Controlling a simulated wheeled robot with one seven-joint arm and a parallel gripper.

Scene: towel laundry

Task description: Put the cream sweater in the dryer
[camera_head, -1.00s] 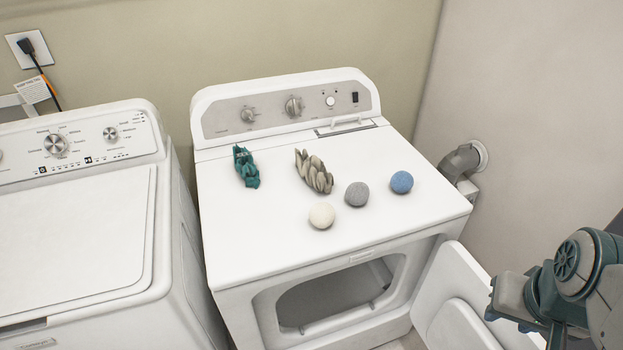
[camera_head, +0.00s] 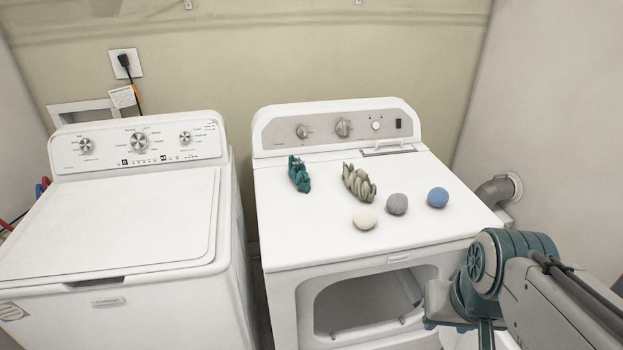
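The dryer (camera_head: 284,237) is the white machine on the right, with its front door open. Its drum opening (camera_head: 365,303) shows below the top, and the part I can see looks empty. The open door (camera_head: 487,338) is mostly hidden behind my arm at the lower right.
On the dryer top lie a teal bundle (camera_head: 299,175), a beige bundle (camera_head: 359,183), and white (camera_head: 365,218), grey (camera_head: 397,204) and blue balls (camera_head: 438,197). A white washer (camera_head: 110,225) with its lid shut stands to the left. A vent pipe (camera_head: 495,191) is at the right wall.

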